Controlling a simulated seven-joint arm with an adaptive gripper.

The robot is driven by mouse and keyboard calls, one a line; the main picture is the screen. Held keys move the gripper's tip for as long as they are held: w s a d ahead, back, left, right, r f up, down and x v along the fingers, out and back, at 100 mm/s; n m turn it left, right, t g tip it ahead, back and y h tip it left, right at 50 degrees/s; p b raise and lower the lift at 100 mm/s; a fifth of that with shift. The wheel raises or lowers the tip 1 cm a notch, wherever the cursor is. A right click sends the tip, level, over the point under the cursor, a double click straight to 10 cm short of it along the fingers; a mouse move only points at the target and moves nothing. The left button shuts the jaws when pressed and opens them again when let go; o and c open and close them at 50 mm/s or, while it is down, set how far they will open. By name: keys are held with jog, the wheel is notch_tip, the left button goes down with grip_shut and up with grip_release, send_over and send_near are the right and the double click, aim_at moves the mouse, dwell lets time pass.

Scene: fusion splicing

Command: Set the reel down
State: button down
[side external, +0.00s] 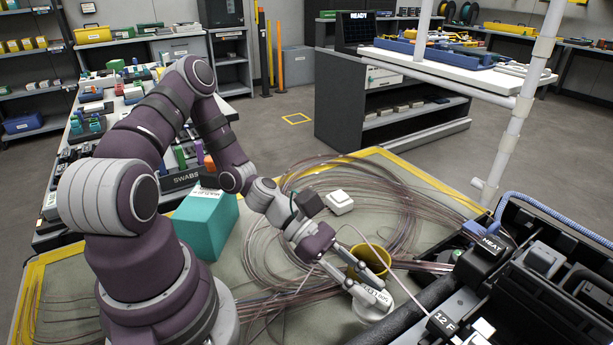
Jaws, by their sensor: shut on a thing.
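My gripper (358,278) reaches down over the mat at centre right and is shut on what looks like the reel. The reel (373,309) shows as a pale round piece with a dark-lettered label at the fingertips. My fingers partly cover it. It is tilted, and I cannot tell whether its lower edge touches the mat. A yellow open-topped round piece (381,256) shows right behind the fingers; I cannot tell whether it is part of the reel.
Loose fibre coils (268,240) spread over the mat (418,196) around the gripper. A teal box (205,228) and a small white box (339,202) stand nearby. A black splicing case marked HEAT (487,258) and a thick dark tube (408,318) border the right side.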

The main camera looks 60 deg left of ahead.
aim_at(366, 285)
notch_tip(366, 285, up, 4)
jog(key=shift+r, duration=0.25)
jog(key=shift+w+r+t, duration=0.2)
jog(key=shift+t, duration=0.1)
jog(key=w+a+n+t+y, duration=0.4)
jog(key=w+n, duration=0.1)
jog(key=w, duration=0.3)
jog(key=w+a+n+t+y, duration=0.3)
jog(key=w+a+n, duration=0.15)
jog(key=w, duration=0.25)
jog(key=shift+m, duration=0.25)
jog(key=f, duration=0.8)
jog(key=shift+w+a+f, duration=0.2)
jog(key=shift+a+f, duration=0.1)
jog(key=shift+f, duration=0.35)
jog(key=c, duration=1.1)
grip_release()
jog(key=shift+f, duration=0.1)
